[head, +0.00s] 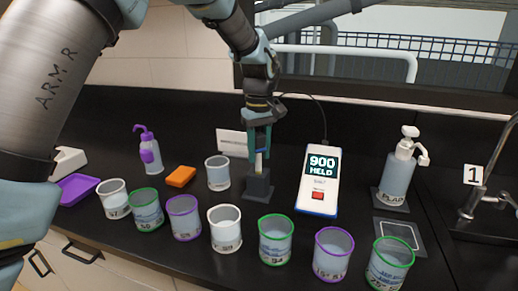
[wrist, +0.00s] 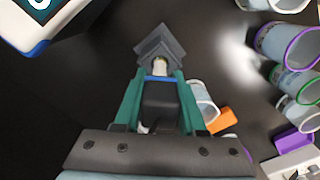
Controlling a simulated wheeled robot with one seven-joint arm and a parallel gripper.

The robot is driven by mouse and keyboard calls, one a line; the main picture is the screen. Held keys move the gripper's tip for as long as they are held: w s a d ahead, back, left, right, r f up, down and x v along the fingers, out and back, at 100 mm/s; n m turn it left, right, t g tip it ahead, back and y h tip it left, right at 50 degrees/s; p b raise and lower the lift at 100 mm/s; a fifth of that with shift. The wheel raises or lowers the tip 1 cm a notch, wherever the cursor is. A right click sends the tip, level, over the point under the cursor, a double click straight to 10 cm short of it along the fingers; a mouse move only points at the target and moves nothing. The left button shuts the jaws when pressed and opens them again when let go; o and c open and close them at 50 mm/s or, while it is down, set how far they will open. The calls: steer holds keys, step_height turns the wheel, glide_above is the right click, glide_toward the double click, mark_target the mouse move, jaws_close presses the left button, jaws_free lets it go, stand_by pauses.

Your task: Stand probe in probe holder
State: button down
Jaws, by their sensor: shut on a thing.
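My gripper (head: 260,149) points down over the probe holder (head: 258,188), a small dark block on the black counter. It is shut on the probe, whose pale lower part (head: 259,163) shows between and below the fingers. In the wrist view the green fingers (wrist: 160,88) flank the probe's dark body (wrist: 160,100), and its light end (wrist: 160,67) lines up with the holder (wrist: 158,42). The probe looks upright. Its lower end is at the holder's top; I cannot tell whether it is inside. The meter (head: 319,180) reads 900 HELD.
Several cups, such as the white-rimmed one (head: 225,228), line the counter's front. Another cup (head: 217,172) stands just left of the holder, near an orange block (head: 181,177). A pump bottle (head: 397,180) stands at right. A thin cable (head: 322,112) runs behind the meter.

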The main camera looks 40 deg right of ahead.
mark_target(259, 135)
steer(key=shift+f+b, duration=0.55)
steer(key=shift+f, duration=0.85)
jaws_free()
steer(key=shift+r, duration=0.15)
stand_by(0.3)
steer(key=shift+r+p, duration=2.8)
steer(key=shift+r, duration=0.6)
